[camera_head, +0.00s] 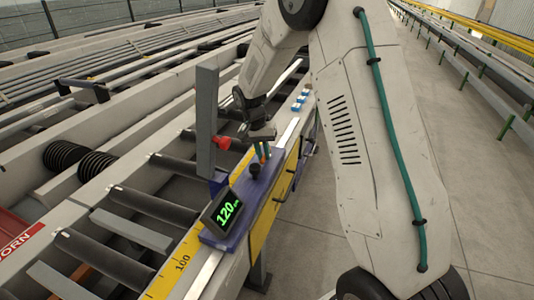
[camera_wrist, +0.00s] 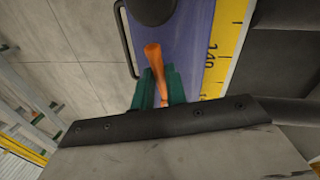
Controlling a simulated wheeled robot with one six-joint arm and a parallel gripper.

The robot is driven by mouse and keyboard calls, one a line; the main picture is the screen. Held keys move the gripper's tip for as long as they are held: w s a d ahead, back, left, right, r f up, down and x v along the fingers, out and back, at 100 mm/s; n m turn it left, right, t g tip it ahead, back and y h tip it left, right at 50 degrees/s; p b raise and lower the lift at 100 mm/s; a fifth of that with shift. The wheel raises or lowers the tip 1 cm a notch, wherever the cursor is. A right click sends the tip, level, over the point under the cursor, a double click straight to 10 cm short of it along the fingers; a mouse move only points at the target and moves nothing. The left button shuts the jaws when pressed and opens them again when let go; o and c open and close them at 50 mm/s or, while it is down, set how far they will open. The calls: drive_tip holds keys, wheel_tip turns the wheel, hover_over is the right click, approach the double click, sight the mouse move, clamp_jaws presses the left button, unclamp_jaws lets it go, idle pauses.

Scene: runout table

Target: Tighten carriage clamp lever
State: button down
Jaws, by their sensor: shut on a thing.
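The blue carriage (camera_head: 244,206) sits on the rail beside the yellow scale, and its display (camera_head: 226,211) reads 120 in green. The orange clamp lever (camera_wrist: 154,58) stands out from the carriage's blue surface (camera_wrist: 188,50) in the wrist view. My gripper (camera_wrist: 157,88) has its teal jaws closed around the lever, with the lever's orange end showing beyond them. In the head view my gripper (camera_head: 261,153) is over the carriage, behind the black knob (camera_head: 255,170). The lever is mostly hidden there by the jaws.
A grey upright plate (camera_head: 207,120) stands left of my gripper, with a red knob (camera_head: 222,142) beside it. The yellow scale (camera_head: 176,268) runs along the table edge. Dark rollers (camera_head: 147,204) lie to the left. Bare floor (camera_head: 312,240) lies to the right.

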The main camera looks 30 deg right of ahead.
drive_tip(key=shift+w+a+m, duration=0.3)
drive_tip(key=shift+w+m, duration=0.1)
drive_tip(key=shift+m, duration=0.5)
drive_tip(key=shift+w+a+r, duration=0.1)
drive_tip(key=c, duration=1.4)
unclamp_jaws()
drive_tip(key=shift+r, duration=0.1)
wheel_tip(320, 180, up, 7)
drive_tip(key=w, duration=0.1)
drive_tip(key=shift+a+r, duration=0.15)
drive_tip(key=shift+a, duration=0.3)
